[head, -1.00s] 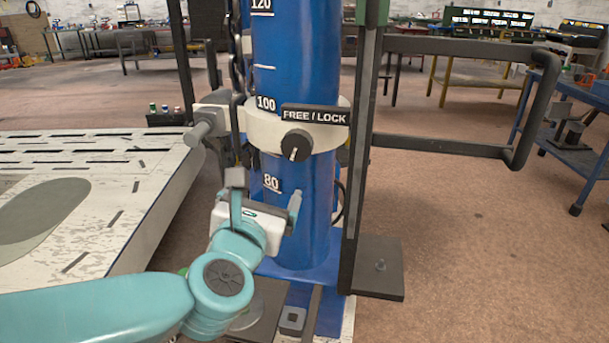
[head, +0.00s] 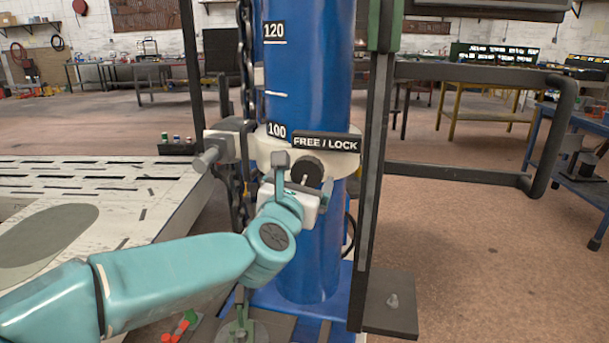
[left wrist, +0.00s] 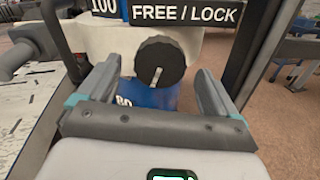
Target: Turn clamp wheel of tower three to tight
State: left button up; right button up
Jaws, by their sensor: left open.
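A blue tower (head: 308,80) with white height marks stands upright in the head view. A white collar (head: 345,160) wraps it near the 100 mark, under a black FREE / LOCK plate (head: 326,143). The black clamp wheel (head: 307,173) with a white pointer line sits on the collar's front. In the left wrist view the wheel (left wrist: 160,60) lies ahead, between and beyond the two fingers, its line near the bottom. My left gripper (head: 305,180) is open just in front of the wheel; its fingers (left wrist: 155,85) look empty. My right gripper is not in view.
A dark upright post and bent rail (head: 460,75) stand right of the tower. A grey handle (head: 208,157) and a chain (head: 245,60) are on its left. A slotted white table (head: 150,190) lies at left. Open floor is at right.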

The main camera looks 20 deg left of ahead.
aim_at(309, 171)
pick_arm(q)
jog(key=shift+w+a, duration=0.1)
jog(key=shift+w, duration=1.1)
jog(key=c, duration=1)
jog(key=shift+c, duration=0.2)
